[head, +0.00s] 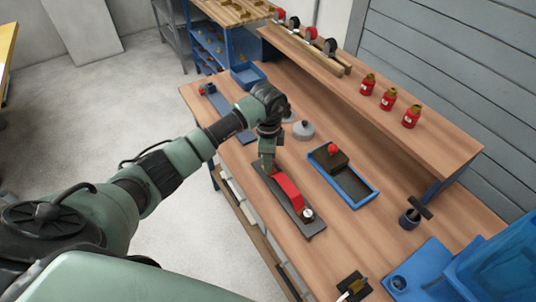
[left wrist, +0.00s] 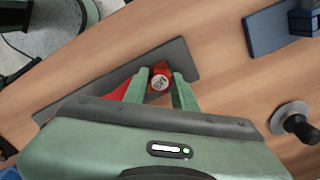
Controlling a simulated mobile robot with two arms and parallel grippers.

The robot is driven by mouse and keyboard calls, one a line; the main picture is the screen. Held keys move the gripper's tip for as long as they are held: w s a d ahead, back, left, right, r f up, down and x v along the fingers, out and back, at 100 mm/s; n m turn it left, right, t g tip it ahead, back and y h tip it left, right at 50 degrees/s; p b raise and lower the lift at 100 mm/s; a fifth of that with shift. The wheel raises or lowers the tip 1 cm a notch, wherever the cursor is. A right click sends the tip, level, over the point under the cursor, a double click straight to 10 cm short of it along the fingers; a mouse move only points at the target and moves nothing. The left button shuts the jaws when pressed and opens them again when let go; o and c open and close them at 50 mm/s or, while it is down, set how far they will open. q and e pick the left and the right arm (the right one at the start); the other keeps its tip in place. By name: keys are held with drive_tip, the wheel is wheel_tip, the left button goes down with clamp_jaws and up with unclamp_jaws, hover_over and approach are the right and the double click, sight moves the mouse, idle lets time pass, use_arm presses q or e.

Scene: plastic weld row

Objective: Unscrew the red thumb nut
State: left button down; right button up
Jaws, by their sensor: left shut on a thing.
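My left gripper (head: 269,168) points down at the far end of a dark base plate (head: 311,229) that carries a curved red part (head: 287,191). In the left wrist view the two green fingers of this gripper (left wrist: 160,78) are shut on the red thumb nut (left wrist: 159,83), which has a pale marked top. The nut is hidden behind the fingers in the head view. The red part (left wrist: 121,91) and the dark plate (left wrist: 70,106) show beside the fingers in the left wrist view. My right gripper is not in view.
A blue-rimmed tray (head: 358,200) to the right holds a dark block with a red knob (head: 333,149). A grey disc-shaped piece (head: 304,130) stands behind the gripper. Several red bottles (head: 388,99) stand on the raised shelf. Bare bench lies between plate and tray.

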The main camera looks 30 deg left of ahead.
use_arm(q)
drive_tip(key=n+p, duration=0.4)
drive_tip(key=n, duration=0.1)
drive_tip(key=n+p, duration=0.2)
drive_tip(key=n, duration=0.1)
drive_tip(key=shift+d+r, duration=0.1)
drive_tip(key=shift+r, duration=0.2)
drive_tip(key=shift+f+n+p, duration=0.15)
drive_tip(key=shift+n+p, duration=0.2)
drive_tip(key=shift+n, duration=0.15)
drive_tip(key=shift+f, duration=0.1)
drive_tip(key=c, duration=1.2)
unclamp_jaws()
drive_tip(key=shift+o, duration=0.2)
drive_tip(key=shift+s, duration=0.1)
